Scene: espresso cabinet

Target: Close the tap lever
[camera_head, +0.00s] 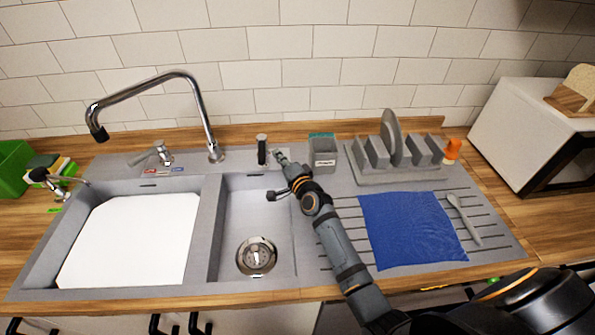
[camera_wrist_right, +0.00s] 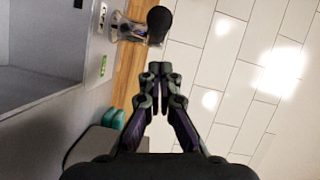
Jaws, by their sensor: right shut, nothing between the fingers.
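A chrome tap lever (camera_head: 155,155) stands on the sink's back ledge, left of the tall curved tap (camera_head: 213,150), beside a small red and blue label. A second upright fitting with a black top (camera_head: 262,148) stands right of the tap. A chrome fitting with a black rounded end (camera_wrist_right: 158,20) shows at the top of the right wrist view. My right gripper (camera_head: 282,157) is shut and empty, just right of the black-topped fitting and apart from the chrome lever. Its closed fingertips also show in the right wrist view (camera_wrist_right: 160,72). My left gripper is out of view.
A grey holder (camera_head: 323,160) and a grey dish rack (camera_head: 430,177) stand right of my right gripper. A blue cloth (camera_head: 410,230) lies on the drainboard. A white board (camera_head: 130,240) covers much of the left basin. The tiled wall (camera_wrist_right: 235,75) is close behind.

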